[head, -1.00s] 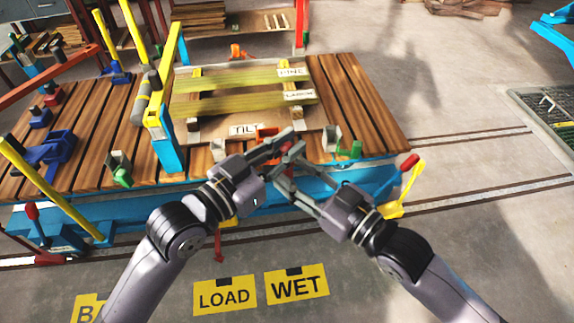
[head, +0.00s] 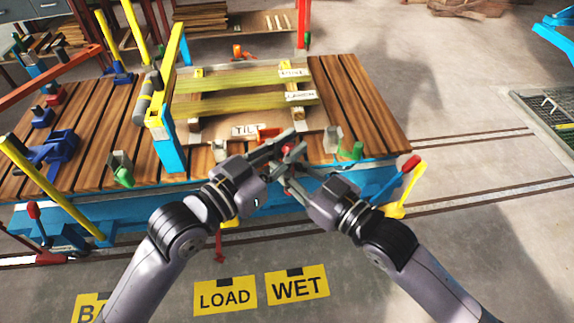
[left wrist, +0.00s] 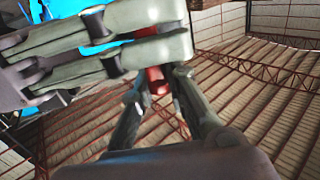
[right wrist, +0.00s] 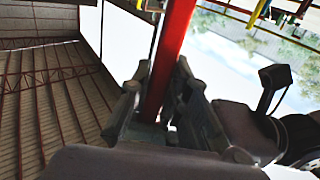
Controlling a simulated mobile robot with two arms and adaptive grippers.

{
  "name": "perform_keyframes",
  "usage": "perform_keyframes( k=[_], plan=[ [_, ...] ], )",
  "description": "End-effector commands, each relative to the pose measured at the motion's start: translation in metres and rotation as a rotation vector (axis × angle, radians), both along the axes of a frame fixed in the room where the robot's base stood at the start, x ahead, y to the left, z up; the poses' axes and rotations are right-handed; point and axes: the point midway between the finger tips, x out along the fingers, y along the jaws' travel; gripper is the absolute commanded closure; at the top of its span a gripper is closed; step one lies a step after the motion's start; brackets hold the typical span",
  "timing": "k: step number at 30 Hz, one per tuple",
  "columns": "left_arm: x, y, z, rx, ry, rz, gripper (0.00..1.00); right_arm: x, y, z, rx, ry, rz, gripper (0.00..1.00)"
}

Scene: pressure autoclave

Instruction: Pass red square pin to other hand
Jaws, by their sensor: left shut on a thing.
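The red square pin shows as a long red bar in the right wrist view (right wrist: 171,55). A short red part of it shows in the left wrist view (left wrist: 156,80). My left gripper (head: 289,142) is shut on the pin, above the bench's front edge. My right gripper (head: 280,167) meets it from the right, its fingers crossing close to the left ones. In the right wrist view the pin runs between the right fingers (right wrist: 157,110), with at most a narrow gap. Whether they press on it cannot be told. In the head view the fingers mostly hide the pin.
A green clamp (head: 352,152) and a red-tipped lever (head: 408,168) stand to the right.

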Motion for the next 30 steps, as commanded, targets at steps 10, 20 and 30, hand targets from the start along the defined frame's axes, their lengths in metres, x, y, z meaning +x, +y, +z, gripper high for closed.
perform_keyframes(
  k=[10,20,30],
  plan=[
    [0.0007,0.0003,0.0008,-0.001,-0.003,0.001,1.0,-0.0032,0.0026,0.0002,0.004,0.003,0.008,1.0],
    [0.0006,0.0003,0.0005,-0.001,-0.002,0.001,0.7,-0.0024,0.002,0.0008,0.004,0.002,0.006,1.0],
    [0.0003,0.0002,0.0002,0.0,-0.001,0.001,0.63,-0.0014,0.0012,0.0006,0.003,0.0,0.004,1.0]
  ],
)
